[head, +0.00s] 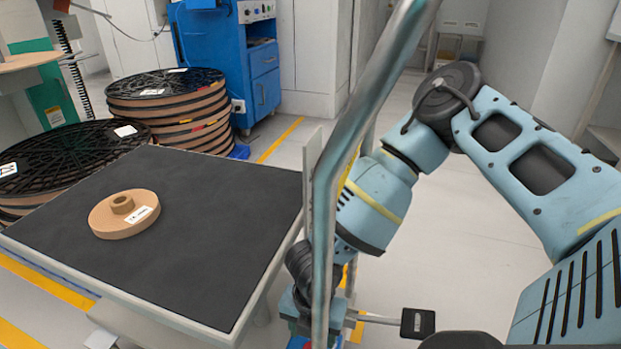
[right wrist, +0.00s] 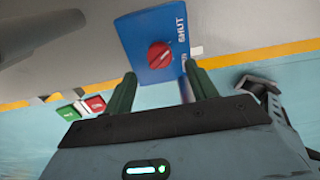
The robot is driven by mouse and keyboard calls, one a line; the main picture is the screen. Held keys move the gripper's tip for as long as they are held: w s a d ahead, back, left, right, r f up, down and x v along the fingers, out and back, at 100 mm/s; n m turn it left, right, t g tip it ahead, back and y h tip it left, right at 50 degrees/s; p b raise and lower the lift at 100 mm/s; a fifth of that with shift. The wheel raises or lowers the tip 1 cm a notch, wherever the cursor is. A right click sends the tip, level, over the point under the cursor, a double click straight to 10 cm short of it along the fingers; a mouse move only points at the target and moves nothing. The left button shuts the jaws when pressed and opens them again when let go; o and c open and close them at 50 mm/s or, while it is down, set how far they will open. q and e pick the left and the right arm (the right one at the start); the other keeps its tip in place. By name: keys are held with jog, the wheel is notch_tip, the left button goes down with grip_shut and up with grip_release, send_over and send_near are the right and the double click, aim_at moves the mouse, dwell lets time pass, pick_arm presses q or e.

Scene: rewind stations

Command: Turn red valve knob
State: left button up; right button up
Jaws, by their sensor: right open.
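In the right wrist view, the red valve knob (right wrist: 160,56) sits on a blue plate (right wrist: 135,28) with white lettering that reads SHUT on one side; a second word is partly covered. My right gripper (right wrist: 163,84) is open, with its two dark green fingers pointing toward the plate. The knob lies between and beyond the fingertips, and the fingers appear apart from it. In the head view, my right arm reaches down behind a metal post, and its gripper end is mostly hidden. The knob cannot be made out there. My left gripper is in neither view.
The metal post (head: 325,210) stands in front of my right arm. A dark-topped table (head: 220,200) bears a cardboard-coloured roll (head: 110,225). Stacked reels (head: 170,85) and a blue cabinet (head: 262,90) stand behind. A green label (right wrist: 68,113) and red label (right wrist: 96,103) show in the wrist view.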

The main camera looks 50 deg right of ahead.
notch_tip(320, 180, down, 4)
jog(key=shift+f+b, duration=0.1)
jog(key=shift+b, duration=0.75)
jog(key=shift+f, duration=0.65)
jog(key=c, duration=1)
